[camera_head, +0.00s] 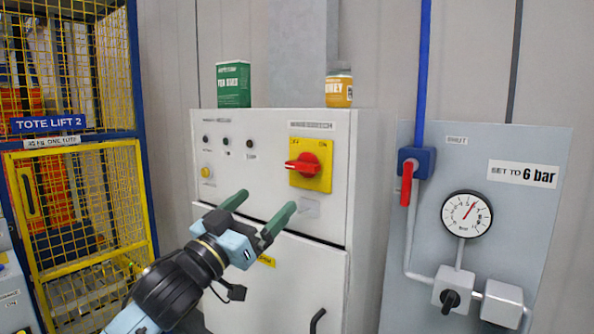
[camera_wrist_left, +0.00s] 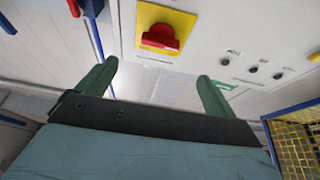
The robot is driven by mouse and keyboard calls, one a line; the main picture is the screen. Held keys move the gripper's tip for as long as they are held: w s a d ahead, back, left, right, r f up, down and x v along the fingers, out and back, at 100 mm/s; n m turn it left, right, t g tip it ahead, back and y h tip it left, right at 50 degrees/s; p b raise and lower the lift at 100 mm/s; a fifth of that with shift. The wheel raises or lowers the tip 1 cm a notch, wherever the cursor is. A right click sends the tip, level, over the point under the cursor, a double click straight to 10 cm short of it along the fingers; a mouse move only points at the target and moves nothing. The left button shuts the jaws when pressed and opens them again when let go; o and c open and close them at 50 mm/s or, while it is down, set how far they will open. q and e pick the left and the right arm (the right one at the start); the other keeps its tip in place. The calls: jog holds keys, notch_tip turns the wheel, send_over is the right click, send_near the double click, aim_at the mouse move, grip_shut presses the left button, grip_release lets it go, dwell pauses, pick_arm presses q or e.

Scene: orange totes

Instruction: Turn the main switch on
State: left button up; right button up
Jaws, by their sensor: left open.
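The main switch is a red rotary handle (camera_head: 303,163) on a yellow square plate (camera_head: 318,182), on the front of a light grey cabinet. The plate carries OFF and ON marks at its top corners. The handle lies roughly horizontal. My left gripper (camera_head: 262,206) is open and empty, with green fingers spread, below and to the left of the switch and apart from it. In the left wrist view the red handle (camera_wrist_left: 160,38) and yellow plate (camera_wrist_left: 176,20) show beyond the open fingers (camera_wrist_left: 155,78). My right gripper is not in view.
At right, a grey panel (camera_head: 550,220) holds a red-handled valve (camera_head: 407,182) and a gauge (camera_head: 467,214). A yellow cage (camera_head: 85,200) stands left.

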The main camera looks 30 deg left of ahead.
aim_at(298, 169)
pick_arm(q)
jog(key=p+x, duration=0.2)
jog(key=x, duration=1)
jog(key=shift+w+a+f, duration=0.1)
jog(key=shift+c, duration=0.2)
jog(key=c, duration=0.9)
